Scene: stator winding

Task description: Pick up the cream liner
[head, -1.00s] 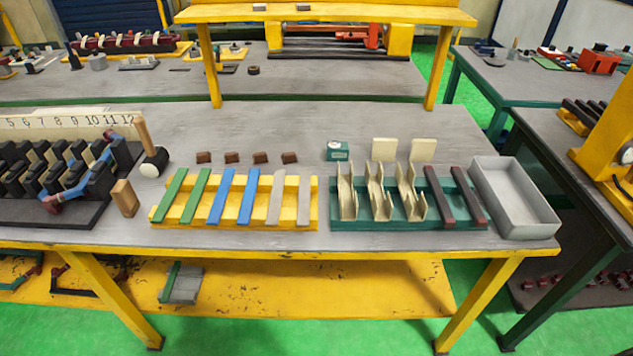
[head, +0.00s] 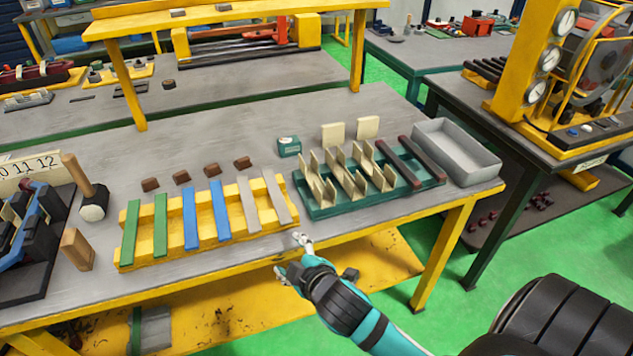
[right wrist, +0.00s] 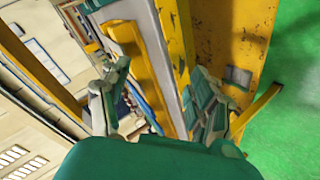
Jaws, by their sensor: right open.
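Several cream folded liners (head: 351,183) stand open side up in the left part of a green tray (head: 322,210) on the workbench. Two flat cream pieces (head: 333,133) stand behind that tray. My right gripper (head: 291,257) is open and empty at the bench's front edge, left of and nearer than the green tray. In the right wrist view its two fingers (right wrist: 160,82) are spread apart with nothing held between them. I cannot pick out a liner in that view. My left gripper is not in view.
A yellow tray (head: 172,238) with green, blue and grey strips lies left of the green tray. Dark red bars (head: 398,162) lie in the green tray's right part. A grey bin (head: 457,152) stands to the right. A small green box (head: 289,146) stands behind.

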